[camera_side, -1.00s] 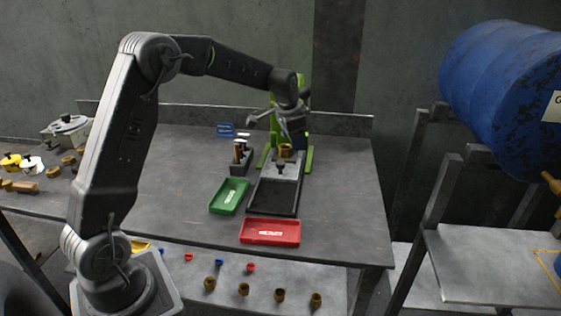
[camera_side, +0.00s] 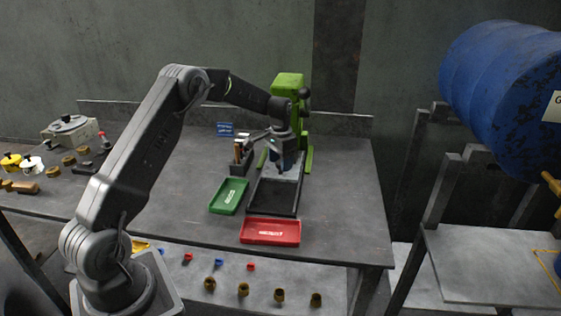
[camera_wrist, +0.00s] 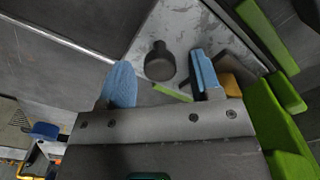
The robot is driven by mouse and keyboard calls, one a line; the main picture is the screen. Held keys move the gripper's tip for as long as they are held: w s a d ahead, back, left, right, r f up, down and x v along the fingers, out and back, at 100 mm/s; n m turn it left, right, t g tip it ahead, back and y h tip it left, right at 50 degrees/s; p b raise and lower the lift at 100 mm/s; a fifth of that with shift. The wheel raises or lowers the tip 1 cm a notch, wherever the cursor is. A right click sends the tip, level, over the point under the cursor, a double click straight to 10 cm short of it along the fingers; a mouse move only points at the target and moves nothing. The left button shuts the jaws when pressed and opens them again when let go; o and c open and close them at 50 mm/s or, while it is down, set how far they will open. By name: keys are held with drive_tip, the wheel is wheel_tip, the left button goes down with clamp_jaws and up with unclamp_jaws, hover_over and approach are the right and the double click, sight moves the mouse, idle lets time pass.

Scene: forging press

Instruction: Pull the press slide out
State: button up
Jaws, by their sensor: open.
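The press slide is a light grey plate with a dark knob (camera_wrist: 159,62); its plate (camera_wrist: 190,22) shows in the wrist view. In the side view the plate (camera_side: 292,170) sits at the foot of the green press (camera_side: 288,85), mostly hidden behind my gripper (camera_side: 275,163). In the wrist view my gripper (camera_wrist: 162,82) is open, its two blue-padded fingers on either side of the knob in the picture. The knob appears between and a little beyond the fingertips; contact cannot be told. A brass part (camera_wrist: 231,86) shows partly behind the right finger.
A dark rail frame (camera_side: 271,199) lies in front of the press, its middle empty. A green tray (camera_side: 229,196) is to its left and a red tray (camera_side: 270,231) in front. A tool holder (camera_side: 240,160) stands close left of my gripper. The table's right side is clear.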

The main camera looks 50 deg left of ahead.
drive_tip(key=shift+f, duration=0.2)
drive_tip(key=shift+c, duration=0.2)
clamp_jaws()
